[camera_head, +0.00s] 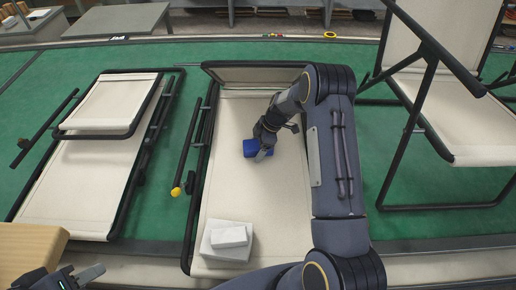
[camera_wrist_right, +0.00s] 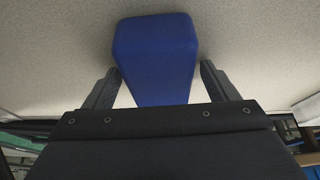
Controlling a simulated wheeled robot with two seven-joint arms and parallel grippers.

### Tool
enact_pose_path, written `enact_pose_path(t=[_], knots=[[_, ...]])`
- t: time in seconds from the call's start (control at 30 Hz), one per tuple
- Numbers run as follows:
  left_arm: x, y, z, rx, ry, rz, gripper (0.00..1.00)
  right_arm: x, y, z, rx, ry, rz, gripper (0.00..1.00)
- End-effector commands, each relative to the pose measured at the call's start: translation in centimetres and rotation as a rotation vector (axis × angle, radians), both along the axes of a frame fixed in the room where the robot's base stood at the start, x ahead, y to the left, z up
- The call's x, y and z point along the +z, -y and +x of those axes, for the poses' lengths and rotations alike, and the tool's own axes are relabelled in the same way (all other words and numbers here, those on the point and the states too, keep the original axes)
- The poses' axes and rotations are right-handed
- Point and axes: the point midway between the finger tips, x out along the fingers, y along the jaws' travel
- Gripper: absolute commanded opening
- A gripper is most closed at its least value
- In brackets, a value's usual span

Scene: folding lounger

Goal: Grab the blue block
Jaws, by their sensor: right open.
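The blue block (camera_head: 251,148) lies on the cream fabric of the middle lounger (camera_head: 222,190) in the head view. My right gripper (camera_head: 262,152) reaches down over it from the right and hides part of it. In the right wrist view, the blue block (camera_wrist_right: 155,60) stands between the two spread fingers of the right gripper (camera_wrist_right: 158,88). A gap shows on each side, so the fingers do not appear to touch it. My left gripper (camera_head: 72,280) is at the bottom left of the head view, away from the block, partly cut off by the frame edge.
White blocks (camera_head: 228,240) are stacked on the near end of the middle lounger. Another folded lounger (camera_head: 90,170) lies at left, and an upright one (camera_head: 440,100) stands at right. A wooden surface (camera_head: 30,250) is near left. Green floor (camera_head: 170,150) separates the loungers.

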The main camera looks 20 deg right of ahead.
Motion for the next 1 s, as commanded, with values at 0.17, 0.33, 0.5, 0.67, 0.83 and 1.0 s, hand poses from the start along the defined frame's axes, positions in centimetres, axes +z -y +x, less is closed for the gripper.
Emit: enact_pose_path(t=[0.17,0.33,0.5,0.67,0.83,1.0], knots=[[0.0,0.0,0.0,0.0,0.0,0.0,0.36,0.01,-0.01,0.0,0.0,0.0,0.0,0.8],[0.0,0.0,0.0,0.0,0.0,0.0,0.36,0.02,0.0,0.0,0.0,0.0,0.0,0.66],[0.0,0.0,0.0,0.0,0.0,0.0,0.36,0.01,-0.01,0.0,0.0,0.0,0.0,0.43],[0.0,0.0,0.0,0.0,0.0,0.0,0.36,0.03,-0.01,0.01,0.0,0.0,0.0,0.32],[0.02,0.0,0.0,0.0,0.0,0.0,0.36,0.05,-0.01,0.01,0.0,0.0,0.0,0.32],[0.36,0.01,0.0,0.0,0.0,0.0,0.36,0.22,-0.01,0.02,0.0,0.0,0.0,0.32]])
